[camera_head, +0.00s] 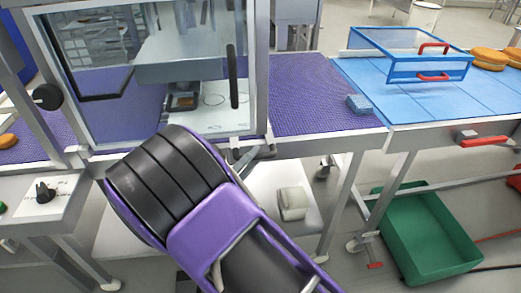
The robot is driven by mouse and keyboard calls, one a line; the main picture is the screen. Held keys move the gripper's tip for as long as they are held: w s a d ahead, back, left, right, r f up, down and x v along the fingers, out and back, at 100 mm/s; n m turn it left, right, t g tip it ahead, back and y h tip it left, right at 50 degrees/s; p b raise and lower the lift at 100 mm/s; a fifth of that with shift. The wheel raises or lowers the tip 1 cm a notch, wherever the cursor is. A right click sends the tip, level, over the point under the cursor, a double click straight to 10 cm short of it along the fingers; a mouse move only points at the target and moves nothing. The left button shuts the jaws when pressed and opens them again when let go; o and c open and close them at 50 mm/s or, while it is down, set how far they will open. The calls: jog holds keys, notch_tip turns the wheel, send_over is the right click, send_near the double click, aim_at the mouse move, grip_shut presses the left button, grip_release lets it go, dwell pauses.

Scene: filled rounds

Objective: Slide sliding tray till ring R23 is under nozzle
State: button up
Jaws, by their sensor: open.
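A white plate (225,122), which looks like the sliding tray, lies inside the glass-fronted cabinet, with a thin ring outline (213,99) drawn on it. A small dark block with an orange-brown part (183,101) sits left of that ring, below the grey overhead housing (185,58). I cannot make out the nozzle tip or read any ring label, so I cannot tell which ring is R23. My black and purple arm fills the lower middle and covers part of the cabinet's front. I cannot make out my gripper's fingers.
The cabinet's clear door (85,45) has a black handle. Orange rounds (488,58) lie beyond.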

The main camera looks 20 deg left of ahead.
jog(key=v, duration=1.3)
jog(key=shift+w+r, duration=0.1)
jog(key=shift+r, duration=0.05)
